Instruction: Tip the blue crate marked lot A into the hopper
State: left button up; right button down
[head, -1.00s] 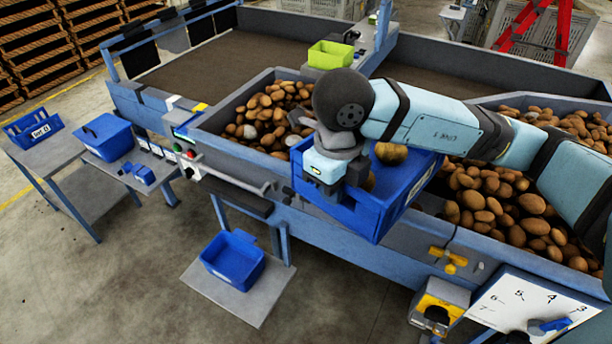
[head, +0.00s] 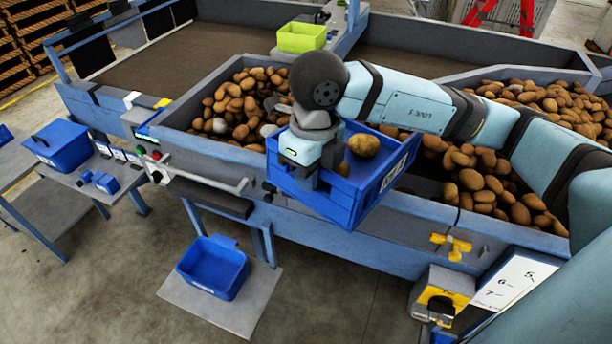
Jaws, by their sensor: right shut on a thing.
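My right gripper (head: 308,168) is shut on the near-left wall of a blue crate (head: 335,200). The crate is held tilted over the front edge of the grader. It has a white label (head: 393,171) on its right side, too small to read. A large potato (head: 364,145) shows inside it; my gripper hides part of the interior. A potato-filled bay (head: 175,120) lies to its left, and another heap of potatoes (head: 490,185) lies to its right. I cannot tell which bay is the hopper. My left gripper is not in view.
A green bin (head: 301,38) stands on the ledge behind. A blue lidded box (head: 62,146) is on the left table, and an empty blue tub (head: 214,268) is on a low shelf. Yellow fittings (head: 450,246) and a dial panel (head: 505,284) are at the front right.

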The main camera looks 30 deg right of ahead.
jog(key=shift+w+d+r, duration=0.2)
jog(key=shift+d+r, duration=0.15)
jog(key=shift+w+d+r+g+y+p, duration=0.15)
jog(key=shift+d+r+g+y+p, duration=0.2)
jog(key=shift+y+p, duration=0.2)
jog(key=shift+w+d+r+g+y+p, duration=0.1)
jog(key=shift+w+d+r+y+p, duration=0.2)
jog(key=shift+d+r, duration=0.2)
jog(key=shift+w+d+r+g+y+p, duration=0.15)
jog(key=shift+d+r+y+p, duration=0.1)
jog(key=shift+d+r+y, duration=0.25)
jog(key=shift+w+d+r+g+y+p, duration=0.15)
jog(key=shift+d+r+y+p, duration=0.1)
jog(key=shift+d+r, duration=0.3)
jog(key=shift+f, duration=0.1)
jog(key=w+d+r+g+y+p, duration=0.2)
jog(key=w+d+r+y, duration=0.1)
jog(key=d+r, duration=0.4)
jog(key=shift+d+r+y, duration=0.35)
jog(key=shift+r+y, duration=0.2)
jog(key=shift+y, duration=0.35)
